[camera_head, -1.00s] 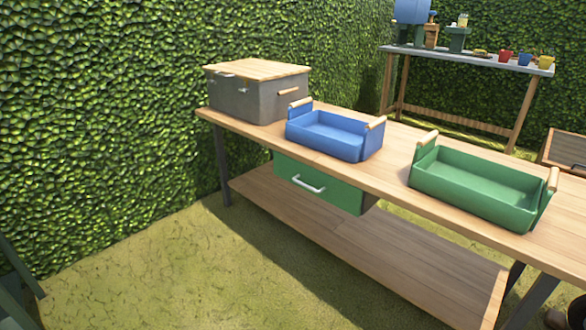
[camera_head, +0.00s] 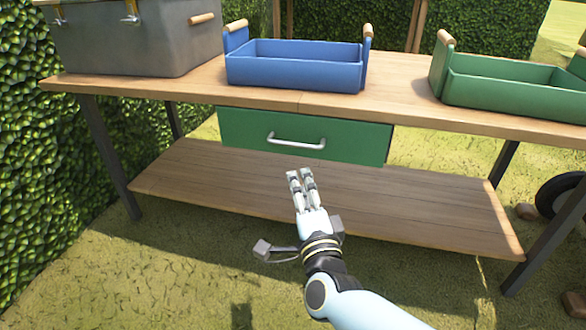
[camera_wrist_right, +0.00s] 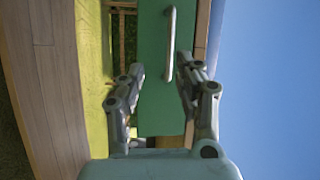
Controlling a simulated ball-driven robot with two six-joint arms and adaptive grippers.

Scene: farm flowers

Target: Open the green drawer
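The green drawer (camera_head: 235,130) hangs under the wooden workbench top, and its front looks closed. A pale bar handle (camera_head: 296,142) runs across the drawer front. My right gripper (camera_head: 300,174) is just below and in front of the handle, pointing toward it, and looks apart from it. In the right wrist view the drawer front (camera_wrist_right: 156,110) fills the middle, and the handle (camera_wrist_right: 169,45) stands upright in the picture. There the two fingers of my right gripper (camera_wrist_right: 160,65) are spread, with nothing between them. My left gripper is not in view.
On the workbench top (camera_head: 200,92) stand a grey box (camera_head: 150,40), a blue crate (camera_head: 295,72) and a green crate (camera_head: 510,92). A lower wooden shelf (camera_head: 400,205) lies beneath the drawer. Grass (camera_head: 150,270) in front is clear.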

